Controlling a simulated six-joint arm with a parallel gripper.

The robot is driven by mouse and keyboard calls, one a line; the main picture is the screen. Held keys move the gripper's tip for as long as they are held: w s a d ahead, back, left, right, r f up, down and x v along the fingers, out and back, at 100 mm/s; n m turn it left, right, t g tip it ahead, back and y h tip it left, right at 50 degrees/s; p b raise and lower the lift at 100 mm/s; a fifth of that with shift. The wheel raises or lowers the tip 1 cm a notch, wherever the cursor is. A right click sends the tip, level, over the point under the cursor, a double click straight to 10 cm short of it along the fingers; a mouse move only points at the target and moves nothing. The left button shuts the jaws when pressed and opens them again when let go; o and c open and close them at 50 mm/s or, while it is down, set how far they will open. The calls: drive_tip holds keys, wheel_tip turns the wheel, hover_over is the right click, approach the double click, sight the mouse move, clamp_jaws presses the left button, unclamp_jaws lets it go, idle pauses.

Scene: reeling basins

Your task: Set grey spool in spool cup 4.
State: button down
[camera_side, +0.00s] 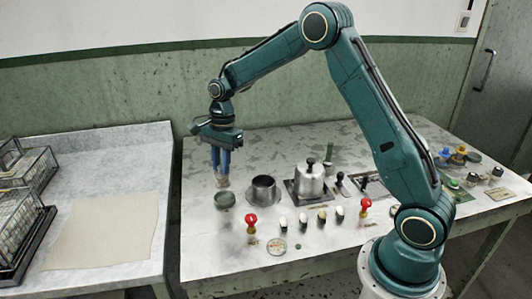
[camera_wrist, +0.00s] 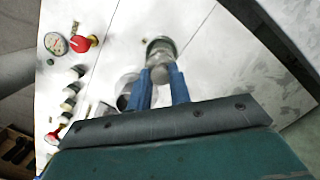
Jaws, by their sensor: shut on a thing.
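My gripper (camera_side: 221,178) hangs over the left part of the metal table, pointing down. Its blue fingers are shut on a small greyish thing, apparently the grey spool (camera_side: 222,183). The spool also shows between the fingertips in the wrist view (camera_wrist: 159,74). A round dark green dish (camera_side: 225,200) lies just below it; whether they touch I cannot tell. Several small coloured spools or knobs, among them a blue one (camera_side: 444,153) and a yellow one (camera_side: 460,153), stand at the far right. No cup numbers are readable, so I cannot tell which is spool cup 4.
A metal basin (camera_side: 263,189) and a lidded pot (camera_side: 309,181) stand right of the gripper. Red valve handles (camera_side: 251,220) and several small knobs line the front, with a round gauge (camera_side: 276,246). A side table with a beige cloth (camera_side: 103,230) and wire racks is at left.

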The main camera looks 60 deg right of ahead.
sight(223, 178)
drive_tip(key=shift+f, duration=1.3)
drive_tip(key=shift+f, duration=1.4)
idle(2.4)
drive_tip(key=c, duration=0.7)
unclamp_jaws()
drive_tip(key=shift+r, duration=0.1)
drive_tip(key=shift+r, duration=3.4)
